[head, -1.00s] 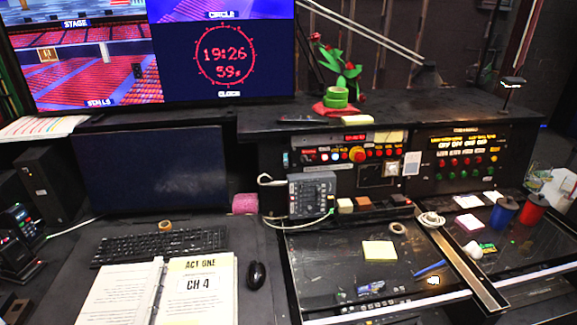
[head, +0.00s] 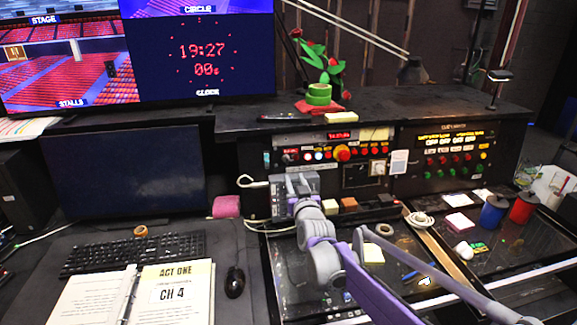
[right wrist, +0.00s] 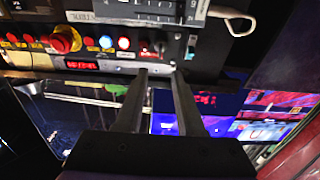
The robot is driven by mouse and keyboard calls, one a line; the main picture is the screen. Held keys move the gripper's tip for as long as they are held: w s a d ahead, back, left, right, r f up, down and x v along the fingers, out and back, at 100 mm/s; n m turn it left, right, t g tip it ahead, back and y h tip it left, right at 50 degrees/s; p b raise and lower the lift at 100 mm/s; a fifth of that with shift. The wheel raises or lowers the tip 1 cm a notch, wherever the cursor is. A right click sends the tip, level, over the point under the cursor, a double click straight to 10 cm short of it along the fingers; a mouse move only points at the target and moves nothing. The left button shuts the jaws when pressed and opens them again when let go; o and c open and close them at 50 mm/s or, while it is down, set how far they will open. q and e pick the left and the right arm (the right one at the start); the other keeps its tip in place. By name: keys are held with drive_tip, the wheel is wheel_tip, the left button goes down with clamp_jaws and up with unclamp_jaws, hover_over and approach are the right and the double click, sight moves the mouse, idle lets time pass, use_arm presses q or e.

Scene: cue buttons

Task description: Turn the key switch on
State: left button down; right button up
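The black control panel (head: 330,140) stands on the desk with a row of lit controls. A small dark control with a red mark (head: 290,157) at the left of this row looks like the key switch. It also shows above the fingertips in the upside-down right wrist view (right wrist: 146,48). Its turn position is too small to read. My right gripper (head: 300,183) is in front of the panel's left part, below that control. In the right wrist view its two fingers (right wrist: 158,73) are apart with nothing between them. My left gripper is not in view.
A red mushroom button (head: 342,153) and lit buttons sit right of the control. A grey box (head: 305,182) with a cable stands behind my right gripper. A second panel (head: 450,150) is further right. A monitor (head: 125,172), keyboard (head: 130,252) and open binder (head: 140,292) are left.

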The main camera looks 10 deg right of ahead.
sight(287, 161)
drive_tip(key=w+p, duration=0.1)
drive_tip(key=w, duration=0.9)
drive_tip(key=shift+w+p, duration=0.15)
drive_tip(key=shift+p, duration=0.2)
clamp_jaws()
